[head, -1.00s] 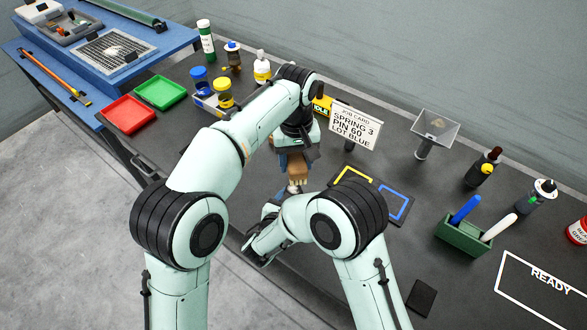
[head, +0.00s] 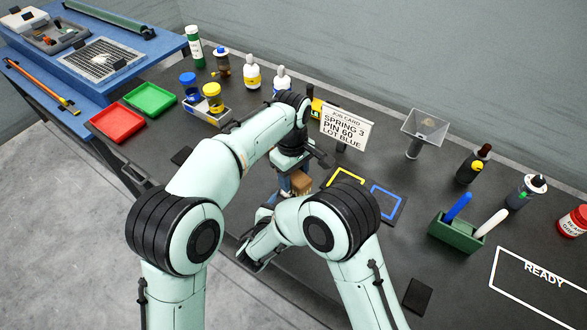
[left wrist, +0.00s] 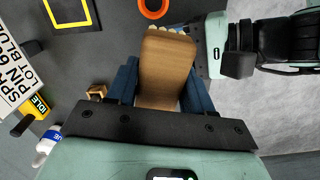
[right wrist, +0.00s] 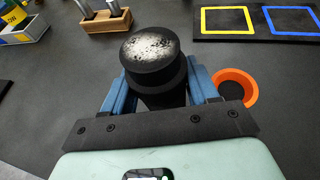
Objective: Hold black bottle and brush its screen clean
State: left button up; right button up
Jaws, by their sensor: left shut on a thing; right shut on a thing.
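My left gripper (left wrist: 160,82) is shut on a brush (left wrist: 165,65) with a broad wooden body; pale bristles show at its far end in the left wrist view. In the head view the brush (head: 301,182) is partly hidden behind my arms. My right gripper (right wrist: 158,88) is shut on the black bottle (right wrist: 150,82), which fills the space between its blue fingers. The bottle's round screen (right wrist: 150,47) faces the right wrist camera and carries whitish speckled residue. The brush is not in the right wrist view, so it appears apart from the screen.
An orange ring (right wrist: 250,88) lies on the table beside the bottle. A wooden block (right wrist: 106,22) with metal tools stands behind. A mat with yellow and blue outlines (head: 377,222), a job card (head: 346,128) and a green holder (head: 452,238) are to the right. Several bottles stand at the back.

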pick_arm(q)
jog(key=shift+f, duration=0.85)
jog(key=shift+w+a+f, duration=0.1)
jog(key=shift+a+f, duration=0.2)
jog(key=shift+f, duration=0.4)
jog(key=shift+w+a+f, duration=0.1)
jog(key=shift+a+f, duration=0.15)
jog(key=shift+f, duration=0.45)
jog(key=shift+c, duration=0.3)
jog(key=shift+w+a, duration=0.15)
jog(key=shift+a, duration=0.6)
jog(key=shift+w+a, duration=0.15)
jog(key=shift+a, duration=0.6)
jog(key=d, duration=0.2)
jog(key=s+d, duration=0.1)
jog(key=d, duration=0.1)
jog(key=shift+r, duration=4.2)
pick_arm(e)
jog(key=o, duration=1.6)
